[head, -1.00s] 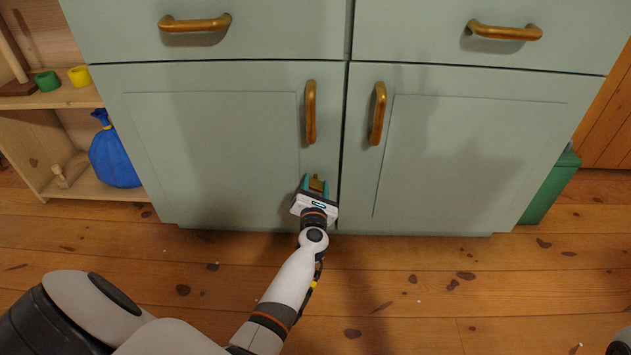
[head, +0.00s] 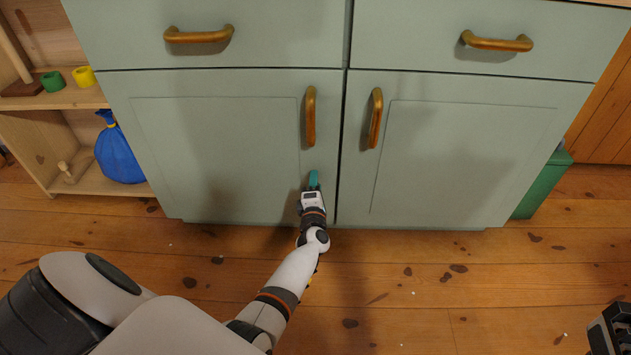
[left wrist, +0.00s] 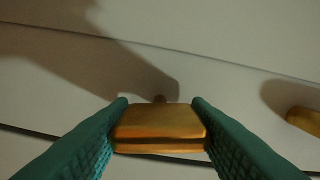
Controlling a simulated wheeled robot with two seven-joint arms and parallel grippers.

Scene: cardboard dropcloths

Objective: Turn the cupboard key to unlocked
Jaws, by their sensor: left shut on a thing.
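The pale green cupboard (head: 225,140) stands ahead with both doors shut. My left gripper (head: 313,178) is at the lower right corner of the left door, turned so its fingers show edge-on in the head view. In the left wrist view, its two teal fingers (left wrist: 160,130) are shut on the brass key (left wrist: 160,122). The key's flat bow lies between them, with a small round shank leading to the door. In the head view the key is hidden by the gripper. My right gripper (head: 612,332) shows only in part at the lower right corner, away from the cupboard.
Brass handles (head: 310,116) (head: 375,118) stick out from the doors above the gripper. An open wooden shelf (head: 70,100) with a blue bag (head: 118,152) stands at left. A green bin (head: 543,187) stands at right. The wooden floor in front is clear.

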